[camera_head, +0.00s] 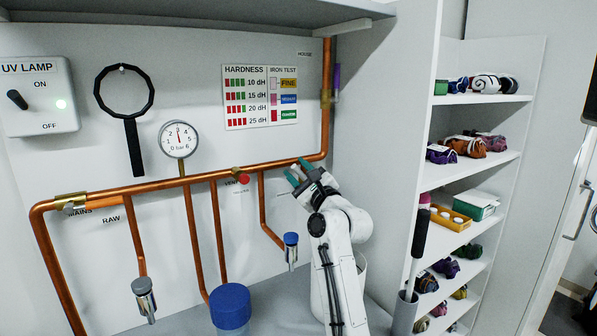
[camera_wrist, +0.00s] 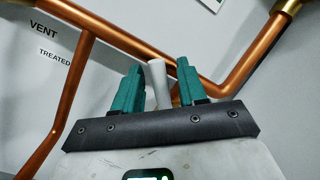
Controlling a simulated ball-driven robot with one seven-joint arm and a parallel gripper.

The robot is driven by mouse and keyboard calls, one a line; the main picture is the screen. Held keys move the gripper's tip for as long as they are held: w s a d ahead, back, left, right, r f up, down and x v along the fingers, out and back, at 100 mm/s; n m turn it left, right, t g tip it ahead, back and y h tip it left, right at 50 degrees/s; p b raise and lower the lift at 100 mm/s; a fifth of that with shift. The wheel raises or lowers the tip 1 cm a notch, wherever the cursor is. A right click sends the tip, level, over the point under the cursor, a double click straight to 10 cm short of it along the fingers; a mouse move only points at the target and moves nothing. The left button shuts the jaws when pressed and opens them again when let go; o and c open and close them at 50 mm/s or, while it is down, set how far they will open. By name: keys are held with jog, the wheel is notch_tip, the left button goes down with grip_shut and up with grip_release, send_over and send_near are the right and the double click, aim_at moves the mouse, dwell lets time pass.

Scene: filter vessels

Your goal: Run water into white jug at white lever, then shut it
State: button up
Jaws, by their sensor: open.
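The white lever (camera_wrist: 157,80) stands between the two green fingertips of my gripper (camera_wrist: 159,70) in the wrist view, in front of a copper pipe. The fingers are open on either side of it, and I cannot tell whether either touches it. In the head view my gripper (camera_head: 298,172) is up at the copper pipe, right of the red knob, and the lever cannot be made out there. Below, a pipe branch ends in a blue-topped spout (camera_head: 291,247). I cannot make out the white jug for sure; my arm covers part of the counter there.
A blue-lidded vessel (camera_head: 231,306) stands on the counter, left of my arm. A second spout (camera_head: 144,296) hangs further left. A red knob (camera_head: 242,178) and a gauge (camera_head: 179,139) sit along the pipe. Shelves (camera_head: 478,160) with bundles stand at right.

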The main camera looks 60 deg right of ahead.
jog(key=shift+c, duration=0.2)
grip_shut()
dwell(0.5)
